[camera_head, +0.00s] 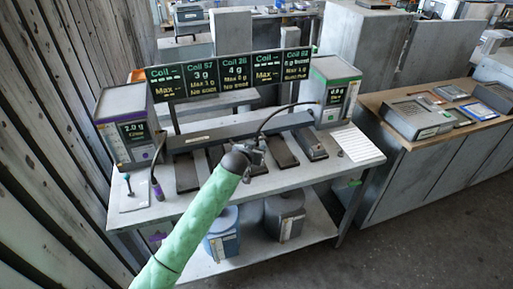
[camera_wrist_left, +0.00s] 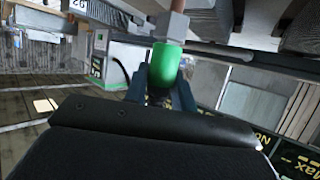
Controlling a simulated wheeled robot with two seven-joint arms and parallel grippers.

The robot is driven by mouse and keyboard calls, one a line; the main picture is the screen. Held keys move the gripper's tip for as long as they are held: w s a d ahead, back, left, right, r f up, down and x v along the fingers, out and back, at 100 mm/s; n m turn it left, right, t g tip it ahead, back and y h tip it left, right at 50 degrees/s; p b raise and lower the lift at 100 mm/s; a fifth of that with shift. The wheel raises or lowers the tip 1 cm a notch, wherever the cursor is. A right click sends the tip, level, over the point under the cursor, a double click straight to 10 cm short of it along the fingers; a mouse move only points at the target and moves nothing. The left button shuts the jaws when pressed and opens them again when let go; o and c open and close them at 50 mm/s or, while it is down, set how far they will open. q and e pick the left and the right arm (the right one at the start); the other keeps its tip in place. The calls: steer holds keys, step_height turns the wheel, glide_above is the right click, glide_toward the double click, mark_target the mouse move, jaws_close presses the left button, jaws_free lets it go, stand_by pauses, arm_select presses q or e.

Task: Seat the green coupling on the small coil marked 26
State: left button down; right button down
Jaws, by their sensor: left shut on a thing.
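My left gripper (camera_head: 256,150) is over the bench, in front of the row of dark coil blocks. In the left wrist view its dark fingers (camera_wrist_left: 163,82) are shut on the green coupling (camera_wrist_left: 167,63). A grey fitting with a copper-coloured rod (camera_wrist_left: 175,24) lies in line with the coupling's far end; I cannot tell whether they are seated together. A label reading 26 (camera_wrist_left: 79,4) shows upside down at the top left edge. In the head view the coupling is too small to make out, and my gripper partly hides the blocks behind it. My right gripper is not in view.
A green-topped unit (camera_head: 336,88) stands right on the bench, its black hose (camera_head: 277,112) arching to my gripper. A purple-trimmed unit (camera_head: 124,125) with a purple-ended hose (camera_head: 157,188) stands left. Display screens (camera_head: 235,73) line the back. A white sheet (camera_head: 352,143) lies right.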

arm_select(q)
steer(key=shift+f, duration=0.7)
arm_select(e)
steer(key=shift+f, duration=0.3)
arm_select(q)
steer(key=c, duration=1.1)
jaws_free()
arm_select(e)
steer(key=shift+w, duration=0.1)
arm_select(q)
steer(key=shift+s+a+b, duration=0.15)
steer(key=shift+s+b, duration=0.15)
steer(key=shift+b, duration=0.3)
steer(key=shift+b+v, duration=1.3)
steer(key=shift+v, duration=2.3)
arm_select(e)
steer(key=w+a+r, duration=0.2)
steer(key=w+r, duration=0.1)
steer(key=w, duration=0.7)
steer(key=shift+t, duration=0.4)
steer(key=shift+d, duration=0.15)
